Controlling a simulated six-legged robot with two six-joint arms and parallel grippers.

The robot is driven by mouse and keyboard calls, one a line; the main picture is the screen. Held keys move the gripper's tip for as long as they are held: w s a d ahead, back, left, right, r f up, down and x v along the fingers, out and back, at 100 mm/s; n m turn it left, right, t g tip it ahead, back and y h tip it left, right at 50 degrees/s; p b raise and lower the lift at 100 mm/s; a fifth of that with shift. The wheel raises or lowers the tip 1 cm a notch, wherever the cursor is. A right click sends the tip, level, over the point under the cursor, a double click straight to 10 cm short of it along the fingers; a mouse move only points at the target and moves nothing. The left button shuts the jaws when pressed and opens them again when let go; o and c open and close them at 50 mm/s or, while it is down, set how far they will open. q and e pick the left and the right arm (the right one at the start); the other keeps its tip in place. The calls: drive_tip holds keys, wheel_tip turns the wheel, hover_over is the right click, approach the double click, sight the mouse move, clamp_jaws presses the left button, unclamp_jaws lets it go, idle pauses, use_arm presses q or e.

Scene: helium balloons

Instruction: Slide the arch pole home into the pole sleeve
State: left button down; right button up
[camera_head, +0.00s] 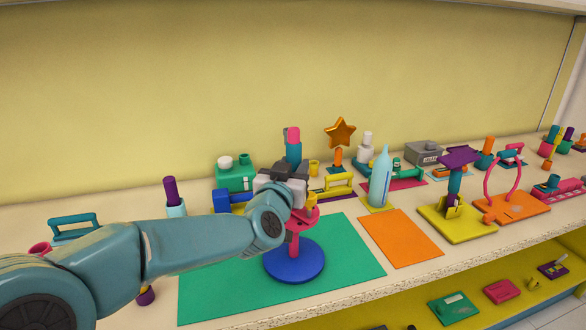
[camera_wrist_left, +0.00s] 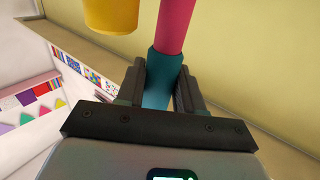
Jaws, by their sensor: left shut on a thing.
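My left gripper (camera_head: 290,170) is shut on an upright pole, teal with a pink end (camera_head: 293,136), which I take for the arch pole. In the left wrist view its teal part (camera_wrist_left: 161,78) sits between both fingers and its pink part (camera_wrist_left: 174,28) extends beyond them. A pink stand (camera_head: 295,243) on a round blue base (camera_head: 295,262) stands just below my gripper, with a yellow piece (camera_head: 311,199) near its top. It may be the pole sleeve. My wrist hides part of the stand, and I cannot tell whether the pole touches it. My right gripper is out of view.
The stand's base rests on a green mat (camera_head: 345,258). An orange mat (camera_head: 400,238) lies clear to the right. A pale blue bottle (camera_head: 381,178) and a gold star (camera_head: 340,132) stand nearby. A yellow base with a purple-topped post (camera_head: 456,180) is farther right.

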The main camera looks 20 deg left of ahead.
use_arm(q)
drive_tip(key=shift+f, duration=0.15)
drive_tip(key=c, duration=0.6)
unclamp_jaws()
drive_tip(key=shift+c, duration=0.2)
drive_tip(key=s+b, duration=0.1)
drive_tip(key=s, duration=0.7)
drive_tip(key=shift+d, duration=0.15)
